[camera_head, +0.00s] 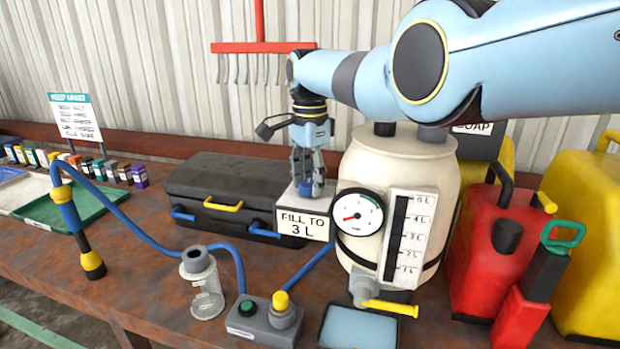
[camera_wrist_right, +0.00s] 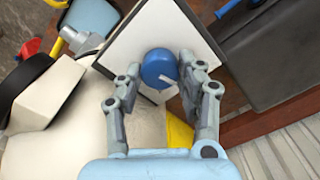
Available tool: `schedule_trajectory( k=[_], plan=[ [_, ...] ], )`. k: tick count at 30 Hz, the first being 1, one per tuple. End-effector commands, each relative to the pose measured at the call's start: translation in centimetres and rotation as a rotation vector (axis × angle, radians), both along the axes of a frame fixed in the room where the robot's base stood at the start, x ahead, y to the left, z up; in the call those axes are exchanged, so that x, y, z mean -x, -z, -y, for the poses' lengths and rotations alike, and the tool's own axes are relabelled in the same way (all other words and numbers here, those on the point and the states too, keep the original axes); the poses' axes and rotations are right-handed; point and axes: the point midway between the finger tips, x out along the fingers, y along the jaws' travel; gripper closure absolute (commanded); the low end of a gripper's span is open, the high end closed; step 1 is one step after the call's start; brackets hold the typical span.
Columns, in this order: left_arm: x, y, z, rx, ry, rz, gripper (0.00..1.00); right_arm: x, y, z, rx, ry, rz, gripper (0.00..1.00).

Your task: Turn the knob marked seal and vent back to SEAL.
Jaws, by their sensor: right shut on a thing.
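The knob is a blue round cap (camera_wrist_right: 158,67) with a white pointer line, in the middle of the right wrist view. It sits on top of a pale box (camera_wrist_right: 125,55). The pointer slants toward the lower right of that view. No seal or vent lettering is readable. In the head view the knob (camera_head: 306,189) shows as a bit of blue under my right gripper (camera_head: 307,180). My right gripper comes down from above, its fingers closed on the knob from two sides; it also shows in the wrist view (camera_wrist_right: 160,82). My left gripper is not in view.
A cream tank (camera_head: 365,165) with a dial (camera_head: 357,215) stands right beside the box. A black case (camera_head: 225,185) lies left of it. A "FILL TO 3 L" sign (camera_head: 303,224) is in front. A red can (camera_head: 485,235) stands at the right, a blue hose (camera_head: 135,222) at the left.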

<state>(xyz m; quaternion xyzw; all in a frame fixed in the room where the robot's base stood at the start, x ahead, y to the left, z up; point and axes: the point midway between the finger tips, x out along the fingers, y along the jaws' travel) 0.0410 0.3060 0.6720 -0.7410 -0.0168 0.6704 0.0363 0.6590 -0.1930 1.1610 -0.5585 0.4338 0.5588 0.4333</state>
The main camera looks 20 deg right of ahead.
Motion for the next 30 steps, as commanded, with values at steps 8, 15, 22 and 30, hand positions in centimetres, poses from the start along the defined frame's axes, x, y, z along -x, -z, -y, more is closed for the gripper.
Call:
schedule_trajectory(
  k=[8, 15, 22, 30],
  plan=[
    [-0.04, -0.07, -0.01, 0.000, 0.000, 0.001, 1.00, -0.10, -0.05, -0.04, -0.001, -0.208, 0.002, 0.94],
    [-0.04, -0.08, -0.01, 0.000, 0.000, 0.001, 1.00, -0.15, -0.07, -0.07, -0.001, -0.319, 0.003, 0.94],
    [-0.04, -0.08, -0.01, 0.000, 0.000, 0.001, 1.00, -0.15, -0.09, -0.08, -0.001, -0.365, 0.003, 0.94],
    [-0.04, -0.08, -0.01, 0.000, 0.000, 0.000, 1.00, -0.17, -0.09, -0.07, 0.000, -0.373, 0.003, 0.94]
  ],
)
